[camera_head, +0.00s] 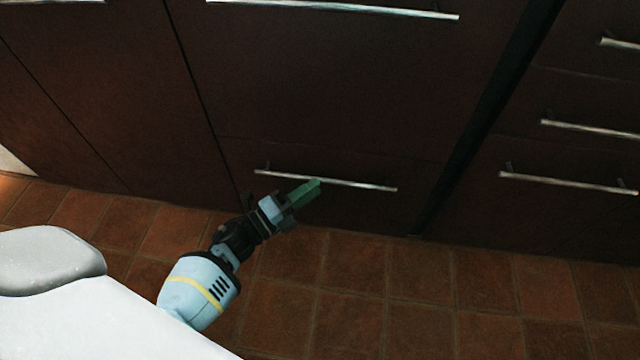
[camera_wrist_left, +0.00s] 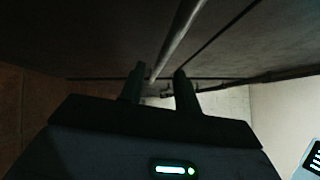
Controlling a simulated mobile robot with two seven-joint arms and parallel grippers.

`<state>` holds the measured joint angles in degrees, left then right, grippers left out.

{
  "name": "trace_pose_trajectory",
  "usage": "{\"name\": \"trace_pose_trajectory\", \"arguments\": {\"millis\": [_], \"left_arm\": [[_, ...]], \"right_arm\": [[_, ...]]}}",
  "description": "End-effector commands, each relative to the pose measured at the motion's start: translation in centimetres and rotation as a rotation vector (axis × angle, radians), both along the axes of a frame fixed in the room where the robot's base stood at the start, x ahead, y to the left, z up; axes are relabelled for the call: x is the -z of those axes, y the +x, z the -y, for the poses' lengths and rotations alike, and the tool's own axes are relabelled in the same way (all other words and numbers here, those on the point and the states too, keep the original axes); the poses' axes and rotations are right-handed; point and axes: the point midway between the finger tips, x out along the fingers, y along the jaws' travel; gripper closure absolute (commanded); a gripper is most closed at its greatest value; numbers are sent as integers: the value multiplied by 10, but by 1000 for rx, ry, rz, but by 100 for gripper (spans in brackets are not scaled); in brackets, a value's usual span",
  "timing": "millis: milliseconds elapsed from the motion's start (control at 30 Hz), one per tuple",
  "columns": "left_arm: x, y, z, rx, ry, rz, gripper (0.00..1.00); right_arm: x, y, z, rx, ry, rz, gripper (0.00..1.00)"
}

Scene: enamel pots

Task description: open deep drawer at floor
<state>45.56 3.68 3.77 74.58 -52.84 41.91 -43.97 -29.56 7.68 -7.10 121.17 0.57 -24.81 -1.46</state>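The deep drawer at the floor is the low dark brown front (camera_head: 350,208) just above the tiles in the head view. It looks flush with the cabinet. Its thin silver bar handle (camera_head: 365,185) runs across it. My left gripper (camera_head: 314,184) reaches the middle of this handle, its greenish fingers overlapping the bar. In the left wrist view, the two dark fingers (camera_wrist_left: 160,82) stand apart, and the handle bar (camera_wrist_left: 180,32) runs into the gap between them. Contact between fingers and bar is not visible. My right gripper is not in view.
A taller dark front (camera_head: 320,75) with a long handle (camera_head: 335,9) is above the drawer. More drawers with silver handles (camera_head: 568,183) stand to the right, past a dark gap. The brown tiled floor (camera_head: 340,290) in front is clear.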

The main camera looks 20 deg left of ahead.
Motion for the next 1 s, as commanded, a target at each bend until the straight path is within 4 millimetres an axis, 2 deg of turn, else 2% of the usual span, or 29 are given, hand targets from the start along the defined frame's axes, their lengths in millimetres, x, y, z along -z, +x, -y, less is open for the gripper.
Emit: {"name": "trace_pose_trajectory", "arguments": {"millis": [200, 567, 833, 1000], "left_arm": [[-3, 21, 12, 0, -2, 0, 68], [-4, 26, 15, 0, 0, -1, 68], [-4, 26, 15, 0, 0, -1, 100], [-4, 26, 15, 0, 0, -1, 100]], "right_arm": [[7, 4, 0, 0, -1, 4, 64], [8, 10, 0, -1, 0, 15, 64], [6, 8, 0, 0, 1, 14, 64], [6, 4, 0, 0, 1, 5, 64]]}}
